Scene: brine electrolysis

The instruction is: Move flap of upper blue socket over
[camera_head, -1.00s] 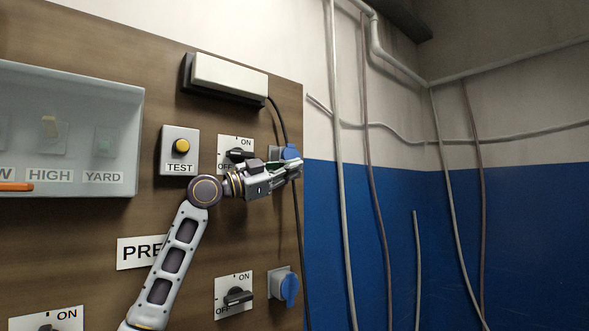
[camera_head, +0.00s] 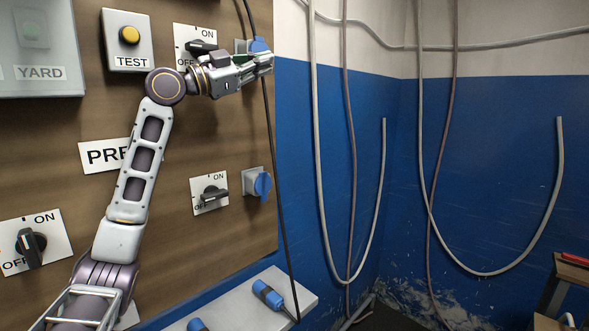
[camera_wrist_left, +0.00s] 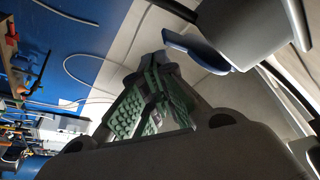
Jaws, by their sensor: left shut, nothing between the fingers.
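The upper blue socket (camera_head: 258,45) is on the right edge of the wooden panel, partly hidden behind my left gripper. My left gripper (camera_head: 268,62) is shut and empty, just below and in front of this socket. In the left wrist view its green-padded fingers (camera_wrist_left: 150,105) are together. The blue flap (camera_wrist_left: 195,48) stands out from the grey socket body (camera_wrist_left: 250,30) just above and right of the fingertips. Whether the fingers touch the flap I cannot tell. My right gripper is not in view.
A lower blue socket (camera_head: 261,184) and a rotary switch (camera_head: 209,193) are below on the panel. A black cable (camera_head: 277,170) hangs beside the sockets. A shelf (camera_head: 250,305) holds blue plugs (camera_head: 268,295). Open room lies to the right, before the blue wall.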

